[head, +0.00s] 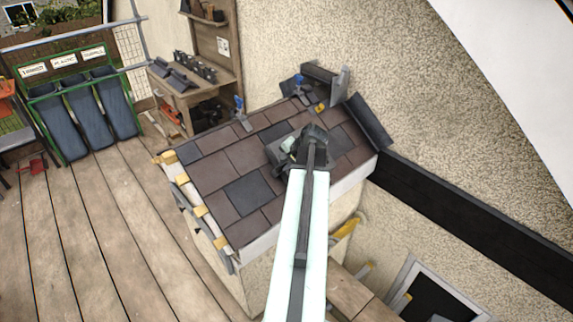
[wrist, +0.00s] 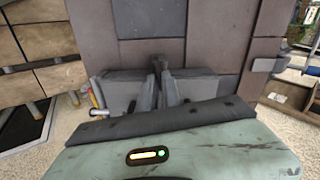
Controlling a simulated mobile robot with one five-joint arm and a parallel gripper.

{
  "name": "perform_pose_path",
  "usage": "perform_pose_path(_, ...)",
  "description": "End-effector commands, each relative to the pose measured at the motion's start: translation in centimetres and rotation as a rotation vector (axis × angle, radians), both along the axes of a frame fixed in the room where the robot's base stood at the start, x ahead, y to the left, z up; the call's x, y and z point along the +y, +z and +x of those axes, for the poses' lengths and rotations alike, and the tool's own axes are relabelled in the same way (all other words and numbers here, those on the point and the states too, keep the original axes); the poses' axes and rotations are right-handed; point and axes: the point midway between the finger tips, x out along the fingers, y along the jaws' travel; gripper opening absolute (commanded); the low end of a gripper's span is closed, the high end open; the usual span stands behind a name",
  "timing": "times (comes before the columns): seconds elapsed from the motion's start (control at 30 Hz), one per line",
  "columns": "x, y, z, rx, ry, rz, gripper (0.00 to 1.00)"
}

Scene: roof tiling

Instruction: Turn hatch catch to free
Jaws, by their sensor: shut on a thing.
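My gripper (head: 300,146) is over the middle of the small tiled roof (head: 222,157) at the end of my arm. In the wrist view my gripper (wrist: 160,80) has its two grey fingers close together on a small dark piece, which seems to be the hatch catch (wrist: 158,61). A grey panel, likely the hatch (wrist: 122,86), lies behind and beside the fingers, partly hidden by my wrist. In the head view the hatch (head: 281,152) shows only in part next to my gripper. The catch is hidden there, and its turn position cannot be told.
Blue clamps (head: 241,112) stand along the upper roof edge. A workbench (head: 188,92) with loose tiles is behind it. Labelled blue waste bags (head: 92,114) hang in a green frame at the left. A rendered wall rises at the right.

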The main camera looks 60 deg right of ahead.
Motion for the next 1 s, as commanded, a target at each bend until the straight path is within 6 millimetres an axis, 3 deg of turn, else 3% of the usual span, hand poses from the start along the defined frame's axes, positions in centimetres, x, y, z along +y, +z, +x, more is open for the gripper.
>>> perform_pose_path(1.0,0.42,-0.05,0.03,0.179,0.796,-0.499,0.00)
